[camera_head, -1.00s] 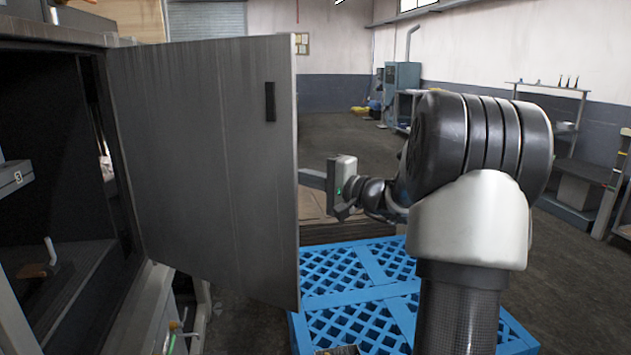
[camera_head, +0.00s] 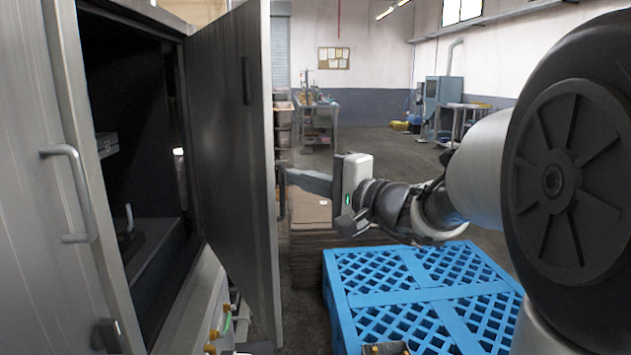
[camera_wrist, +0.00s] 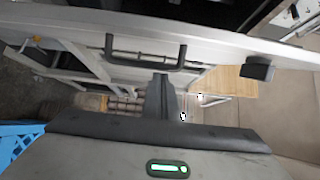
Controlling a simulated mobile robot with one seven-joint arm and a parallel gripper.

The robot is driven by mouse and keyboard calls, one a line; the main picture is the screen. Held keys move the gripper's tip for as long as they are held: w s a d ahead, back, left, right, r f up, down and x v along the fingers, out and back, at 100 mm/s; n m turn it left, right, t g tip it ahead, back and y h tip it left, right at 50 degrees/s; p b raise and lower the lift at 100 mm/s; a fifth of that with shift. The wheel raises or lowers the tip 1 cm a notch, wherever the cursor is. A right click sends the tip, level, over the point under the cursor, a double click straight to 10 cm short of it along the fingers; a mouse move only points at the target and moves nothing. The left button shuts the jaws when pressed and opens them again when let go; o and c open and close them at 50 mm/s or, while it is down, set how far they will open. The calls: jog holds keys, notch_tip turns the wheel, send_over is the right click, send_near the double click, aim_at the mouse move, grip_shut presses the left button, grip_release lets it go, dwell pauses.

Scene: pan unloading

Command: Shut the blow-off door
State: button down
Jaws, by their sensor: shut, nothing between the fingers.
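The blow-off door (camera_head: 228,160) is a grey metal panel, standing open from the dark cabinet opening, its inner face toward the head camera. In the wrist view the door (camera_wrist: 215,35) crosses the top as a grey band, with a dark bar handle (camera_wrist: 146,64) on its outer side. My gripper (camera_head: 284,178) is on the outer side, by the door's free edge. In the wrist view my gripper's shut fingers (camera_wrist: 161,80) point at the handle bar, close to its middle. I cannot tell whether they touch it. The fingertips are partly hidden behind the door edge in the head view.
The left cabinet panel has a bar handle (camera_head: 78,195). A blue pallet (camera_head: 425,300) lies on the floor below my arm, beside a brown stack (camera_head: 310,245). Coloured fittings (camera_head: 222,325) stick out below the opening. Open floor lies beyond.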

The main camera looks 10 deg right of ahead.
jog(key=shift+s+a, duration=0.4)
jog(key=shift+a, duration=0.45)
